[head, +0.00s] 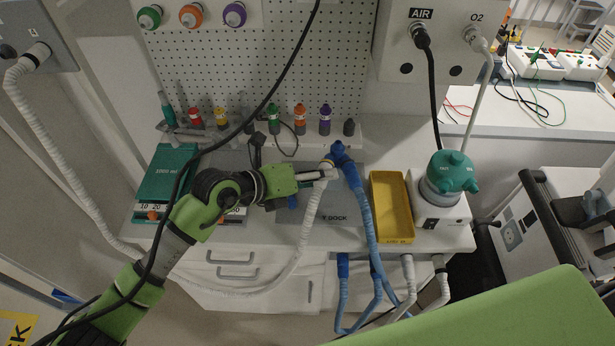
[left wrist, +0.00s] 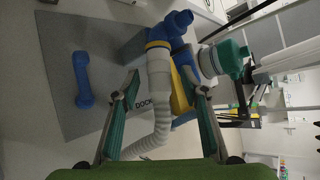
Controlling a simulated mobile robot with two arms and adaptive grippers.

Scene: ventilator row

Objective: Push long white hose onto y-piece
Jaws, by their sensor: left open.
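The blue y-piece (head: 339,153) is above the grey mat marked DOCK, with a blue hose running down from it. It also shows at the top of the left wrist view (left wrist: 176,24). The long white hose (head: 307,225) ends right at the y-piece; in the left wrist view its ribbed end (left wrist: 160,85) meets the blue part in line with it. I cannot tell how far it is seated. My left gripper (head: 322,174) is open beside the hose end. In the left wrist view its fingers (left wrist: 163,95) stand apart on either side of the hose. My right gripper is out of view.
A yellow tray (head: 392,238) and a white device with a teal top (head: 447,179) stand right of the mat (head: 338,235). A loose blue connector (left wrist: 84,78) lies on the mat. A black cable crosses above my left arm. Bottles line the back ledge.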

